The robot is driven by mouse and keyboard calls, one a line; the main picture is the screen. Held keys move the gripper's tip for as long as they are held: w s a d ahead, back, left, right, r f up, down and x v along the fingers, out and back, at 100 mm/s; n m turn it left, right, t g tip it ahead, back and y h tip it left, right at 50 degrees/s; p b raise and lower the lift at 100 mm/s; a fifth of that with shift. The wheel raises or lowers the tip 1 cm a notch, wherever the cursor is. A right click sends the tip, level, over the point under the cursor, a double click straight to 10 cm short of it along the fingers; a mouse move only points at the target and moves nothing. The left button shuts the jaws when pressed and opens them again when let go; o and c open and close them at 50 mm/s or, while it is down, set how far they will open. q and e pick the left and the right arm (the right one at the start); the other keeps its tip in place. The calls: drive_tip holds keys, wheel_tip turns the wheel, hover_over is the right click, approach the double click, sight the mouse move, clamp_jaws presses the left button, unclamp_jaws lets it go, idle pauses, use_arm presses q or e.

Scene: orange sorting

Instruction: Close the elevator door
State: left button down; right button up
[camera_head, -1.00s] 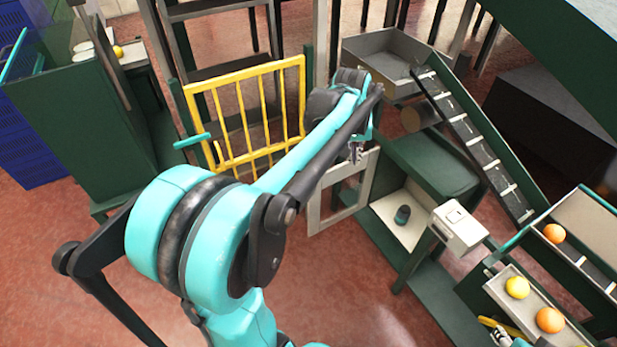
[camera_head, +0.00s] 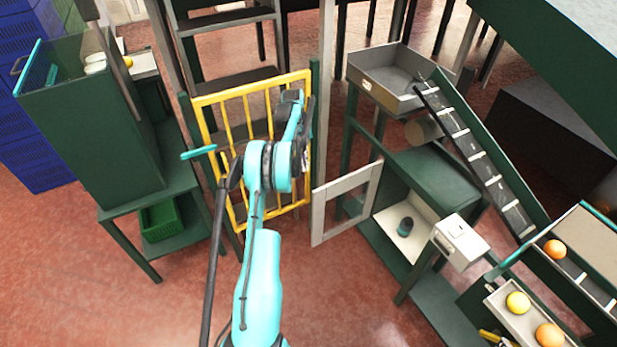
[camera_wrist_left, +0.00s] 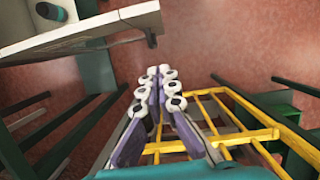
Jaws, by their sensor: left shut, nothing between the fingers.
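The elevator door is a yellow barred gate (camera_head: 227,106) between dark green posts in the head view. A teal handle (camera_head: 199,152) sticks out at its left side. My left arm covers part of its middle and right. My left gripper (camera_head: 304,160) is near the gate's right side, small and partly hidden by the arm. In the left wrist view its fingers (camera_wrist_left: 160,76) are together with nothing between them. The yellow bars (camera_wrist_left: 233,135) show below and to the right of the fingers there. I cannot tell whether they touch the gate. My right gripper is not in view.
A white-framed panel (camera_head: 318,216) stands swung out just right of the gate, beside a green cabinet (camera_head: 440,172). A conveyor ramp (camera_head: 478,157) and a grey tray (camera_head: 375,92) lie farther right. A green cabinet (camera_head: 85,120) stands left. Red floor is clear in front.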

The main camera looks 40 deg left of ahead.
use_arm(q)
drive_tip(key=s+d+f+b, duration=0.1)
drive_tip(key=d+f+b, duration=0.3)
drive_tip(key=d+f, duration=0.2)
wheel_tip(320, 180, down, 3)
drive_tip(key=shift+s+r, duration=0.1)
drive_tip(key=shift+s, duration=0.25)
